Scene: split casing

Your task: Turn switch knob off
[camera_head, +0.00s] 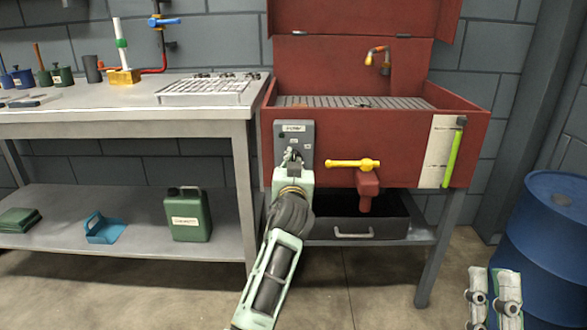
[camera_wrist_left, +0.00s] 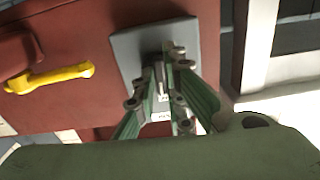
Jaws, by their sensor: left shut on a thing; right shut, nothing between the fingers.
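The grey switch plate (camera_head: 307,135) with a small label is on the front of the red sink cabinet. My left gripper (camera_head: 292,160) reaches up to this plate and is shut on the switch knob, which the fingers mostly hide. In the left wrist view the fingers (camera_wrist_left: 167,75) are close together in front of the grey plate (camera_wrist_left: 126,45); the knob's angle cannot be made out. My right gripper (camera_head: 493,275) shows at the lower right, shut and empty, well away from the switch.
A yellow valve handle (camera_head: 353,163) sits just right of the plate, above a red spout. A black drawer (camera_head: 350,229) is below. A workbench (camera_head: 150,125) stands left, with a green canister (camera_head: 188,215) on its shelf. A blue barrel (camera_head: 548,250) is at the right.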

